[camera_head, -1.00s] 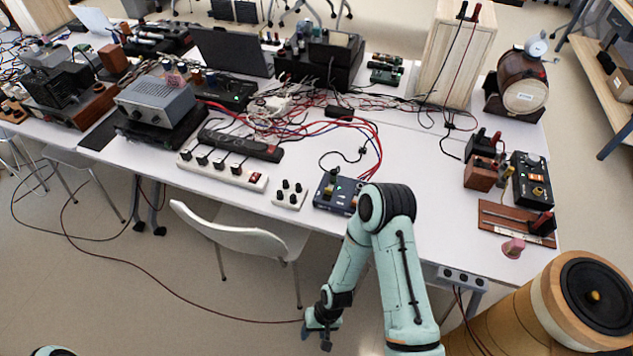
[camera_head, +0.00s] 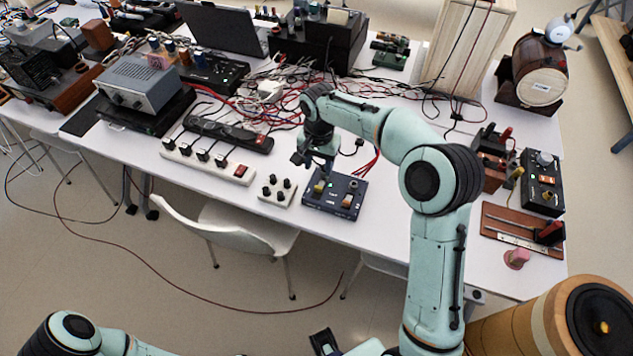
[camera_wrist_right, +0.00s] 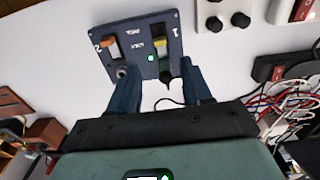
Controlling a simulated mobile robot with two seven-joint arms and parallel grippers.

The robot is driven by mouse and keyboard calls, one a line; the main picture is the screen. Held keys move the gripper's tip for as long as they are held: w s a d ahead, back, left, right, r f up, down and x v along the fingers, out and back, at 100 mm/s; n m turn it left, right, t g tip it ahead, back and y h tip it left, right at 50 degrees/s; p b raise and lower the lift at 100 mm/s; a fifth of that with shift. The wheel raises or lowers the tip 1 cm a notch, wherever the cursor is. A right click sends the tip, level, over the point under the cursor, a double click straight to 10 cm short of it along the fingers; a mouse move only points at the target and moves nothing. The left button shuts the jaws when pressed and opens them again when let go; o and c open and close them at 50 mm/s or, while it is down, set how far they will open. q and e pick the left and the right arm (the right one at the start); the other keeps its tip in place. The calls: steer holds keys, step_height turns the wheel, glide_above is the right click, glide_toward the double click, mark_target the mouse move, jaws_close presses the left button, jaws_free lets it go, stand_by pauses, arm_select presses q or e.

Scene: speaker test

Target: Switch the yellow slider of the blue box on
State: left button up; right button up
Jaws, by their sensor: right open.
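The blue box (camera_head: 335,207) lies on the white table in front of my right arm. Its yellow slider (camera_head: 319,187) is on the left and an orange one (camera_head: 347,201) on the right. My right gripper (camera_head: 314,165) is open and empty, just above the box near the yellow slider. In the right wrist view the box (camera_wrist_right: 137,30) lies beyond the open fingers (camera_wrist_right: 157,72); the yellow slider (camera_wrist_right: 160,42) is nearer the right finger, with no visible contact. My left gripper (camera_head: 325,342) seems to show at the bottom edge; its jaws are unclear.
A white board with black knobs (camera_head: 278,190) is left of the box. A white power strip (camera_head: 208,164) and tangled cables lie farther left and behind. A wooden slide device (camera_head: 522,230) is at the right. Bare table (camera_head: 385,225) lies right of the box.

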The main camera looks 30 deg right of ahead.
mark_target(318, 187)
step_height(318, 187, down, 10)
stand_by(0.3)
steer(key=shift+c, duration=0.3)
